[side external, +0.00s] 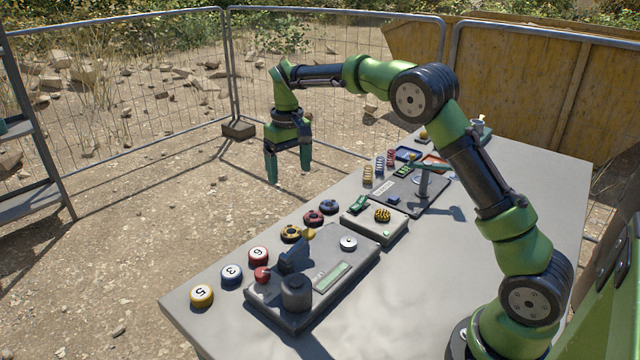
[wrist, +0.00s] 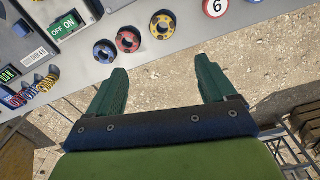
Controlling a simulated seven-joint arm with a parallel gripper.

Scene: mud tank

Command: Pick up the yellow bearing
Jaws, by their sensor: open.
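The yellow bearing (side external: 291,233) lies flat on the grey table near its far-left edge, in a row with a red bearing (side external: 314,217) and a blue bearing (side external: 328,206). In the wrist view the yellow bearing (wrist: 162,25) shows at the top, beyond the fingertips and roughly between their lines; the red one (wrist: 128,39) and blue one (wrist: 104,51) are to its left. My gripper (side external: 288,175) points down, open and empty, above and apart from the bearings. In the wrist view the space between its fingers (wrist: 161,70) shows only bare ground past the table edge.
Numbered balls 6 (side external: 258,257), 3 (side external: 232,274) and 5 (side external: 202,296) continue the row toward the near corner. A control panel with a joystick (side external: 318,290) stands close beside the yellow bearing. A switch box (side external: 375,226) and springs (side external: 379,168) sit further along. The table's right side is clear.

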